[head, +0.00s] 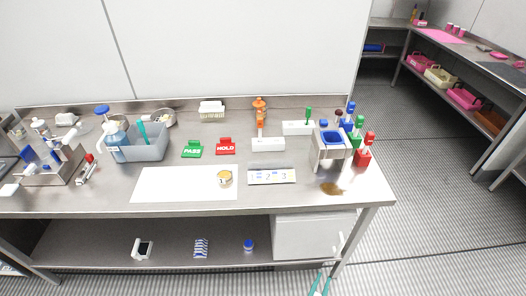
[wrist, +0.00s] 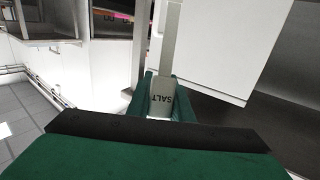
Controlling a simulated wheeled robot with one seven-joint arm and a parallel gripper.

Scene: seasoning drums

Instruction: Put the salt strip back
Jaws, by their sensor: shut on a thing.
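The salt strip (wrist: 163,97), a narrow pale strip marked SALT, is between the two green fingers of my gripper (wrist: 160,105) in the wrist view. My gripper is shut on it, and the strip's long end points away from the wrist. In the head view, teal parts of my gripper (head: 320,282) show at the bottom edge, in front of the table's right end. The strip cannot be made out clearly there. A white card (head: 271,176) with printed numbers lies near the table's front edge.
A white cabinet (head: 305,236) hangs under the table's right end; it also fills part of the wrist view (wrist: 210,45). A holder (head: 330,152) and red and green bottles stand at the right, near a brown spill (head: 332,188). Small items lie on the lower shelf (head: 100,250).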

